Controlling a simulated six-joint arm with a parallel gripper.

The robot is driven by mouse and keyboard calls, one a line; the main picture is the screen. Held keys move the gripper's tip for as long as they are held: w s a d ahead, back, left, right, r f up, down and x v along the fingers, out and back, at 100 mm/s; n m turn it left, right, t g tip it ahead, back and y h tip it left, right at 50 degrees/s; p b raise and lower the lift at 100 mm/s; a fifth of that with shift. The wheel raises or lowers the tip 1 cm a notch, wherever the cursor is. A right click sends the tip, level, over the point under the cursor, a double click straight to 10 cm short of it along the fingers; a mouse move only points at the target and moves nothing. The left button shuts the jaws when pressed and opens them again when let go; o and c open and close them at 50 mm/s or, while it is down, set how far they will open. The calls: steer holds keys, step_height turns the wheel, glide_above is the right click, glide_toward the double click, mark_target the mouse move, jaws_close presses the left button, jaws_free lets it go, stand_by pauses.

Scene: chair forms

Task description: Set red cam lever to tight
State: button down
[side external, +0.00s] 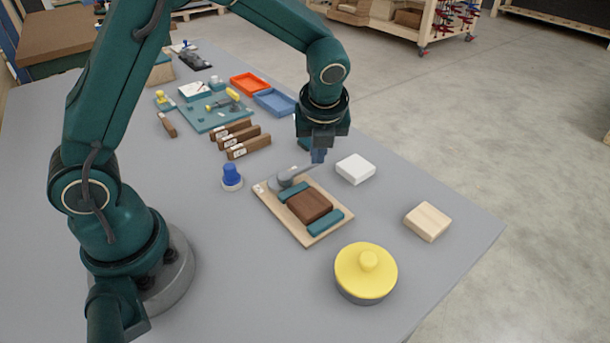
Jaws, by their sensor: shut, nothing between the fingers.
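A wooden clamp board (268,207) lies on the grey table in the middle of the view. At its far end is a cam lever (288,180) with a round grey hub and an arm reaching right; it looks grey, and I see no red on it. A brown wood block (309,206) sits on the board between two teal bars (325,222). My gripper (318,157) points down, shut and empty, at the lever arm's outer end. I cannot tell whether it touches the arm. Small marks by the hub are too small to read.
A white block (355,169) lies just right of my gripper. A yellow-lidded round container (366,271) and a pale wood block (427,221) are nearer the right edge. A blue-knobbed piece (232,177) stands left of the board. Several brown wooden pieces (248,147) lie behind.

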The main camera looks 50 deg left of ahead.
steer(key=shift+w+a+n+g, duration=0.15)
steer(key=shift+a+n+g, duration=0.2)
steer(key=shift+n, duration=0.45)
steer(key=shift+w+a+n+g+y, duration=0.15)
steer(key=shift+a+n+g+y, duration=0.15)
steer(key=shift+a+n, duration=0.35)
steer(key=a+n, duration=0.1)
steer(key=n, duration=0.1)
steer(key=n+g, duration=0.1)
steer(key=n, duration=0.1)
steer(key=shift+a, duration=0.35)
steer(key=a+n+g, duration=0.1)
steer(key=n, duration=0.1)
steer(key=a+n+g, duration=0.1)
steer(key=n, duration=0.1)
steer(key=shift+s+a, duration=0.1)
steer(key=shift+s, duration=0.25)
steer(key=shift+s+a+n+g, duration=0.25)
steer(key=shift+s+a+n, duration=0.1)
steer(key=shift+n, duration=0.5)
steer(key=shift+s+a+n+g, duration=0.2)
steer(key=shift+a+n, duration=0.15)
steer(key=shift+n, duration=0.45)
steer(key=shift+v, duration=2.55)
steer(key=shift+a+r, duration=0.1)
